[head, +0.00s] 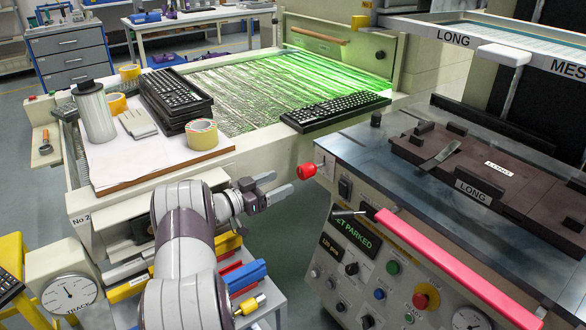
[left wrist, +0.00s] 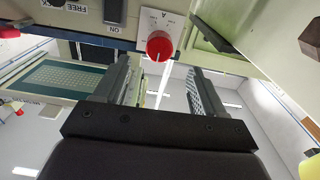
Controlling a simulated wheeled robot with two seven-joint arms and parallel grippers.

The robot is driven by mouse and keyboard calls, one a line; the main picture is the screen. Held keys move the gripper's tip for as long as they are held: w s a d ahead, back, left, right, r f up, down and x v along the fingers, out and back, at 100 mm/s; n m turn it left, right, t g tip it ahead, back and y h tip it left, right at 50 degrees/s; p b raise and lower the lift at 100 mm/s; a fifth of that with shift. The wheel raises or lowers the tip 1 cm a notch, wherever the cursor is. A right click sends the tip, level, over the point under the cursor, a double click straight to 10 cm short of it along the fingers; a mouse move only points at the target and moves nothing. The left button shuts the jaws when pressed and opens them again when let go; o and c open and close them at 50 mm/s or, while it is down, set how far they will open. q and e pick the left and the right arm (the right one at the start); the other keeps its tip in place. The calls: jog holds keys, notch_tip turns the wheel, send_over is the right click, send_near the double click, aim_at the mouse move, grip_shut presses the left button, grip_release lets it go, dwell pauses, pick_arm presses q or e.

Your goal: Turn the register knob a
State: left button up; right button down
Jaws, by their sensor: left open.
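The red register knob (head: 306,171) sticks out from the left side of the printing machine, near its front corner. In the left wrist view the knob (left wrist: 160,46) sits on a white plate marked A, with a pale pointer line on its face. My left gripper (head: 277,184) is open and empty, just left of the knob in the head view. In the left wrist view its two fingers (left wrist: 162,68) stand apart, with the knob beyond the tips and roughly centred between them. No contact shows. My right gripper is in neither view.
The control panel (head: 375,270) has several switches, a "PARKED" display (head: 354,235) and a pink bar (head: 455,265) across its front. A dryer bed (head: 260,90) carries a keyboard (head: 335,111) near the machine. Stacked keyboards (head: 176,98) and tape rolls (head: 202,134) stand left.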

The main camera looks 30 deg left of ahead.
aim_at(309, 170)
pick_arm(q)
jog(key=b+x, duration=0.2)
jog(key=x, duration=0.9)
jog(key=shift+w, duration=0.1)
jog(key=shift+d, duration=0.1)
jog(key=c, duration=1)
